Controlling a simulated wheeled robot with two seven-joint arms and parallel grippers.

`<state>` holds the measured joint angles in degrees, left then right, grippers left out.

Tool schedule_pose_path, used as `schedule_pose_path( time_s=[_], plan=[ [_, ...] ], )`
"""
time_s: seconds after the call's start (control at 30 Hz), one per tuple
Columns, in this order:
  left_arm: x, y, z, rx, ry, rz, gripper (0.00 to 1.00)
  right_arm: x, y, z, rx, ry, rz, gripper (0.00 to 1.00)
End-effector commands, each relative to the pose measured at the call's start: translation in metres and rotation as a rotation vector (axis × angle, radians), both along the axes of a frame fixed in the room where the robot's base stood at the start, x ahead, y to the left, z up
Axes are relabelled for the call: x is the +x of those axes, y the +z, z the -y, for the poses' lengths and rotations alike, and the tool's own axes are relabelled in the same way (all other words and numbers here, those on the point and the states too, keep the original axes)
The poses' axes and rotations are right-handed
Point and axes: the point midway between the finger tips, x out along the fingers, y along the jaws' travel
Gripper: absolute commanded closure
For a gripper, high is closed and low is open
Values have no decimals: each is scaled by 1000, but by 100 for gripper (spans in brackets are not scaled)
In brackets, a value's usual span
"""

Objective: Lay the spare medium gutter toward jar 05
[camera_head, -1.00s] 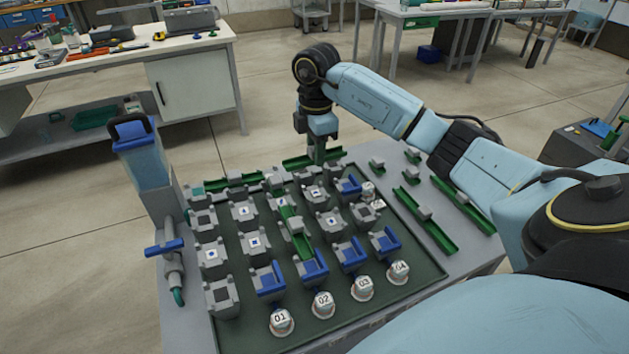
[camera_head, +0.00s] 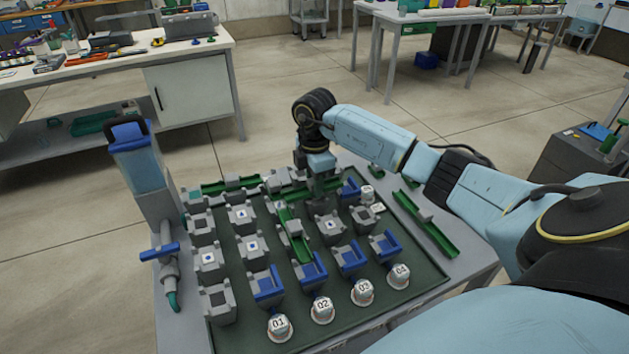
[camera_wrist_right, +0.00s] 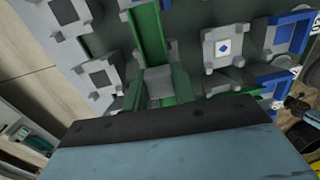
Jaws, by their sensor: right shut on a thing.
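My right gripper (camera_head: 320,192) is at the back middle of the green board, shut on a green gutter with a grey block. In the right wrist view the grey block (camera_wrist_right: 160,85) shows close to the gripper, with green walls beside it. The arm hides part of the held gutter in the head view, so whether it touches the supports is unclear. The likely jar 05 (camera_head: 367,193) is a small white-capped jar at the back right of the board; its number is unreadable. Another green gutter (camera_head: 304,247) lies on the board's middle. My left gripper is out of view.
Grey supports and blue-topped holders fill the board. Jars 01 (camera_head: 279,327), 02 (camera_head: 322,309), 03 (camera_head: 362,292) and 04 (camera_head: 398,276) line the front. A long gutter (camera_head: 438,237) lies right of the board. A blue-topped column (camera_head: 137,160) stands left.

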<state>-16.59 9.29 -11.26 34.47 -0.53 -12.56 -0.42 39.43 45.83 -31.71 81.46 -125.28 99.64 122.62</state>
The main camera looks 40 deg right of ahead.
Motion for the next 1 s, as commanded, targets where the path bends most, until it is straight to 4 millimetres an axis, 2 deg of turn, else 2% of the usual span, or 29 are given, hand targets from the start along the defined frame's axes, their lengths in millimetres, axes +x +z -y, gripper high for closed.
schedule_pose_path(
  time_s=[0.33,0.37,0.5,0.83,1.0],
  plan=[
    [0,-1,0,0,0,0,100,0,-8,0,1,0,1,97],
    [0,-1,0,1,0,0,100,0,-8,0,0,0,0,69],
    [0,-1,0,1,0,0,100,0,-8,0,0,0,0,51],
    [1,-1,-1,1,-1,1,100,0,-4,0,1,0,1,51],
    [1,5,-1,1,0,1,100,1,20,0,-1,1,5,51]
  ],
)
